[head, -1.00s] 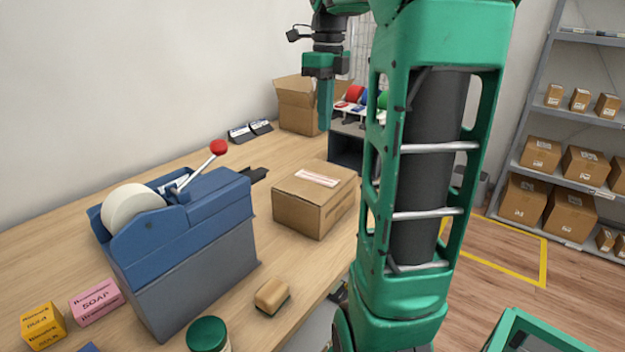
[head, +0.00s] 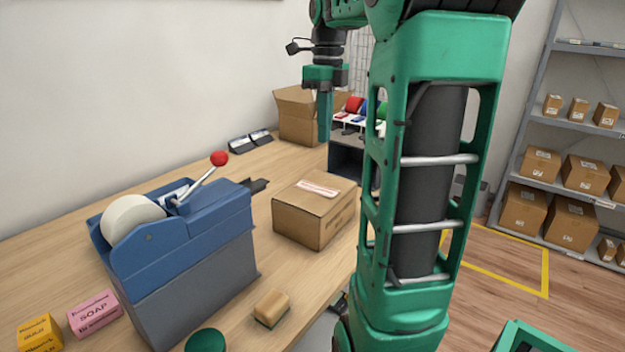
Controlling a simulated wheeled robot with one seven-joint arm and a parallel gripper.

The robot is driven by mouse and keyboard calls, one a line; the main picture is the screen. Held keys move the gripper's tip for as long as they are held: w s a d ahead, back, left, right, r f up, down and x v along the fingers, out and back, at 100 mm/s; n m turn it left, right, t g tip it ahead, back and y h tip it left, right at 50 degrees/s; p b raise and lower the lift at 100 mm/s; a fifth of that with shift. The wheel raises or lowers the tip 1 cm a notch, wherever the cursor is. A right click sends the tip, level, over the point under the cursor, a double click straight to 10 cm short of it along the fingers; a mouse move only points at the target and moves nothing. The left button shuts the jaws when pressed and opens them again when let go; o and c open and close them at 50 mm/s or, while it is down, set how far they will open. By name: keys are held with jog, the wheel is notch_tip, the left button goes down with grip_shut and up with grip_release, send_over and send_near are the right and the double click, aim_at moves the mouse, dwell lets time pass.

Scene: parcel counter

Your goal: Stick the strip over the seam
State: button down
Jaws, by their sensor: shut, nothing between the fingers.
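A closed brown carton (head: 312,214) stands on the counter right of the dispenser. A pale strip with reddish markings (head: 318,189) lies on its top face; I cannot tell whether a seam runs under it. The blue and grey tape dispenser (head: 190,255) holds a white roll (head: 132,219) and has a red-knobbed lever (head: 219,158). A dark piece juts from its right end; no strip can be made out there. My gripper (head: 323,138) is shut and empty, fingers pointing down, above and beyond the carton in the picture.
A wooden-topped block (head: 272,306) lies near the counter's front edge. Soap (head: 94,313) and a yellow box (head: 40,333) are at lower left. An open carton (head: 297,117) and a rack of coloured items (head: 357,112) stand behind. My arm hides the counter's right part.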

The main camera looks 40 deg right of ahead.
notch_tip(320, 180, down, 2)
jog(key=w+n, duration=0.1)
jog(key=n, duration=0.5)
send_over(316, 188)
jog(key=shift+f, duration=4.3)
jog(key=shift+f, duration=1.55)
notch_tip(316, 188, up, 8)
